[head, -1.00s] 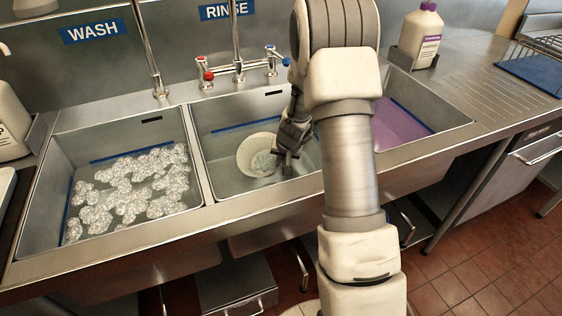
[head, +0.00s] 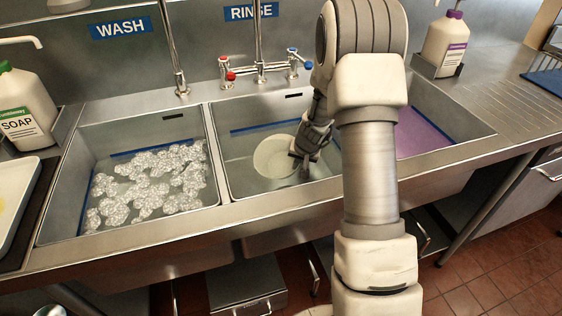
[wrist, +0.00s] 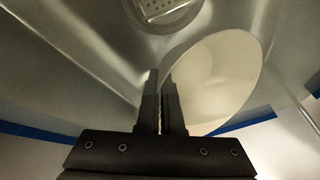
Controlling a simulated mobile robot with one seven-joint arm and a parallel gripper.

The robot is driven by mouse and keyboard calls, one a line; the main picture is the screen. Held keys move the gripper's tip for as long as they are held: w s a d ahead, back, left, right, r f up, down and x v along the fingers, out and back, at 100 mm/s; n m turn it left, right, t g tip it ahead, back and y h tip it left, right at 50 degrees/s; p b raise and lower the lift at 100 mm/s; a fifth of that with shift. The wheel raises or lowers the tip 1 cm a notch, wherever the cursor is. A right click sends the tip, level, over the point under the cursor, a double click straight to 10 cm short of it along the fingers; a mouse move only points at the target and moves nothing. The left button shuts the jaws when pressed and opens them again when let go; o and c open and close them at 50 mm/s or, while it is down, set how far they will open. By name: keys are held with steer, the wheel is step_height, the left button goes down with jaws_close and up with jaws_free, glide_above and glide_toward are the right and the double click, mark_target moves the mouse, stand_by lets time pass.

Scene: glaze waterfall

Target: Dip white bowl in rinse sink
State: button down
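The white bowl (head: 272,155) is inside the middle basin, the rinse sink (head: 236,184), below the RINSE sign. It is tilted, with its opening toward the head camera. My gripper (head: 301,160) is at the bowl's right side, down in the basin. In the wrist view the bowl (wrist: 222,80) lies to the right of the gripper fingers (wrist: 164,100), which are closed to a narrow gap on its rim. The sink's drain (wrist: 165,11) shows at the top there. I cannot tell how deep the bowl sits in the water.
The wash sink (head: 74,208) with foam (head: 150,180) is at left, and a basin of purple liquid (head: 420,135) at right. A tap (head: 262,70) stands behind the rinse sink. A soap bottle (head: 22,108) and a purple-topped bottle (head: 446,42) stand on the counter.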

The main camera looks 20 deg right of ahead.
step_height(320, 180, up, 29)
steer(key=p, duration=2.1)
